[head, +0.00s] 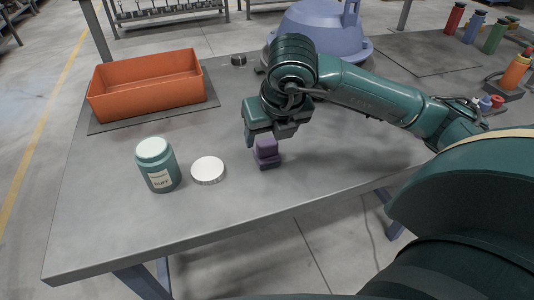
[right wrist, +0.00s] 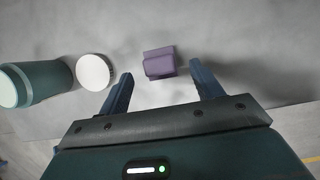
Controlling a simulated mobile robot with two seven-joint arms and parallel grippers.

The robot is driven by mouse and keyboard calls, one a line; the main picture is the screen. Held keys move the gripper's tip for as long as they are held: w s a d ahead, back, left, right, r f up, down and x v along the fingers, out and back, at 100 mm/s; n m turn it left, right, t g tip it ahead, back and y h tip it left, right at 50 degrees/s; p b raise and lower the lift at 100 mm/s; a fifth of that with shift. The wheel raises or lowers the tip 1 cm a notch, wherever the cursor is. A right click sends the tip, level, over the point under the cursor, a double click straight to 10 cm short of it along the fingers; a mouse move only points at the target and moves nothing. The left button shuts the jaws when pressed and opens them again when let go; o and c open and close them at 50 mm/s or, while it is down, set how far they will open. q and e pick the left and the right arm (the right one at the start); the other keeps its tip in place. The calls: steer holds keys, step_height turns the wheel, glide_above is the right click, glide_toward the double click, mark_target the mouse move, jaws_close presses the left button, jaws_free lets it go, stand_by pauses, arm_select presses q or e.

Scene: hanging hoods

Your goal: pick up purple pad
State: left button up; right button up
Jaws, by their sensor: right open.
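The purple pad (head: 267,155) is a small block with a raised upper part, sitting on the grey metal table (head: 235,207). My right gripper (head: 265,133) hangs just above and behind it in the head view. In the right wrist view the pad (right wrist: 160,62) lies between the lines of the two open fingers (right wrist: 160,82), slightly beyond their tips. The fingers hold nothing. I cannot tell the exact height gap between fingertips and pad. My left gripper is not in view.
A white lid (head: 208,170) and a green labelled jar (head: 157,165) stand left of the pad. An orange tray (head: 147,86) sits on a dark mat at the back left. A blue hood (head: 318,30) stands behind my arm. The front table edge is clear.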

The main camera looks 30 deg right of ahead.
mark_target(267, 142)
steer(key=x, duration=0.4)
steer(key=shift+f, duration=0.2)
steer(key=shift+a, duration=0.1)
steer(key=shift+c, duration=0.3)
steer(key=c, duration=0.9)
